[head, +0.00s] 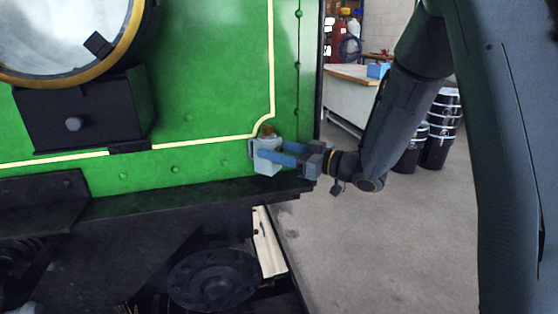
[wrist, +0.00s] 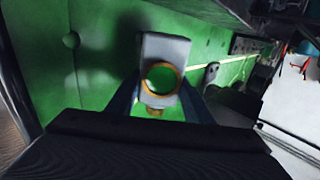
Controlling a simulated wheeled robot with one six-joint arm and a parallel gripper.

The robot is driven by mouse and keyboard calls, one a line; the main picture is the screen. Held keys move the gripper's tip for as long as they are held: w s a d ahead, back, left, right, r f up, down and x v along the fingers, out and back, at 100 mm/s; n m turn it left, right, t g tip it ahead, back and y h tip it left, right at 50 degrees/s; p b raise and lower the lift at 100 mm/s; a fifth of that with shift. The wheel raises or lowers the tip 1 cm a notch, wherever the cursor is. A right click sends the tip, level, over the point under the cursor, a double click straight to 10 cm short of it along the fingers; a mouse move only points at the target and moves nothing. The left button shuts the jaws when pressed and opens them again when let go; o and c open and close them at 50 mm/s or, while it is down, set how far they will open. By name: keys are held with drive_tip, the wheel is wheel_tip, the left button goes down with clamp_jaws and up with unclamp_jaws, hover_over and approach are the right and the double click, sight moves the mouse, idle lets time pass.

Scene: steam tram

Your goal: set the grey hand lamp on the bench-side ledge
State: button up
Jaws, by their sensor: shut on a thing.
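The grey hand lamp (head: 266,166) is between the blue fingers of my gripper (head: 281,153), in front of the lower right part of the green tram panel. My gripper is shut on it from the right. In the wrist view the lamp (wrist: 172,48) is a pale grey block with a yellow-ringed round lens, held between the fingers (wrist: 158,98). The lamp looks roughly upright in the head view. A dark ledge (head: 195,200) runs along the foot of the green panel, just below the lamp. I cannot tell whether the lamp touches it.
A workbench (head: 345,98) with a blue box (head: 378,70) and black drums (head: 438,140) stand behind. The floor at right is open.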

drive_tip(key=shift+w+f, duration=0.2)
drive_tip(key=shift+f, duration=1.5)
drive_tip(key=shift+f, duration=0.15)
drive_tip(key=o, duration=1.6)
drive_tip(key=shift+f, duration=0.1)
